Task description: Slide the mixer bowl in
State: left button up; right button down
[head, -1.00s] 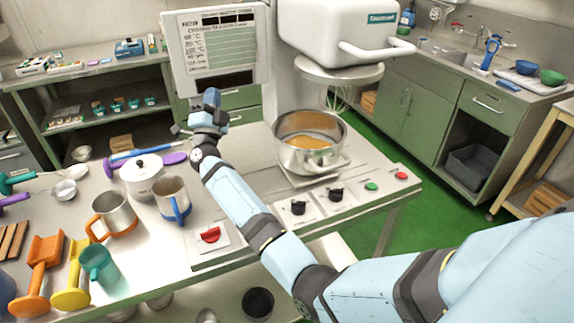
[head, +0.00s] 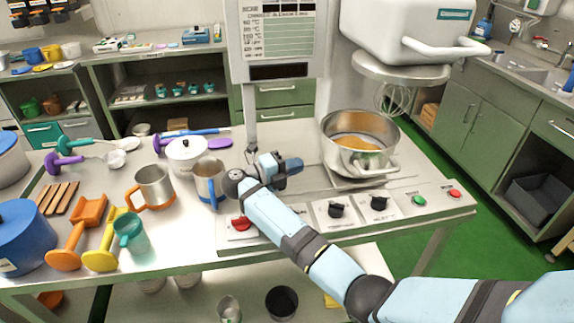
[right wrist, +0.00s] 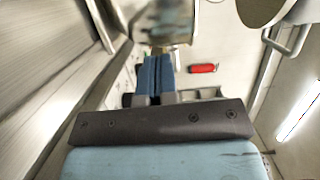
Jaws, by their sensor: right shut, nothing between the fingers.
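The mixer bowl (head: 372,164) is a shiny steel pot with a yellow-orange mass inside and a handle at its front right. It stands upright on a flat metal base (head: 333,180) on the worktop. The mixer head (head: 412,30), white with a long handle, is above it, and its wire whisk (head: 393,98) hangs over the bowl's back right, apart from it. My right gripper (head: 298,164) is shut and empty, left of the bowl with a gap between. Its blue fingers show shut in the right wrist view (right wrist: 153,75). My left gripper is out of view.
A steel jug with a blue handle (head: 208,179) stands close left of my right wrist. A white lidded pot (head: 186,154) is behind it. Knobs (head: 337,207) and a red switch (head: 241,223) line the front edge. A sign panel (head: 278,42) stands behind.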

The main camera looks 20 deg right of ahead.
aim_at(331, 154)
jog(key=d, duration=0.7)
jog(key=shift+w+d+p, duration=0.1)
jog(key=shift+d+p, duration=0.2)
jog(key=shift+d, duration=0.55)
jog(key=shift+d, duration=0.3)
jog(key=d, duration=0.2)
jog(key=s+d, duration=0.1)
jog(key=d, duration=0.2)
jog(key=s+d, duration=0.1)
jog(key=d, duration=0.2)
jog(key=shift+d+r, duration=0.1)
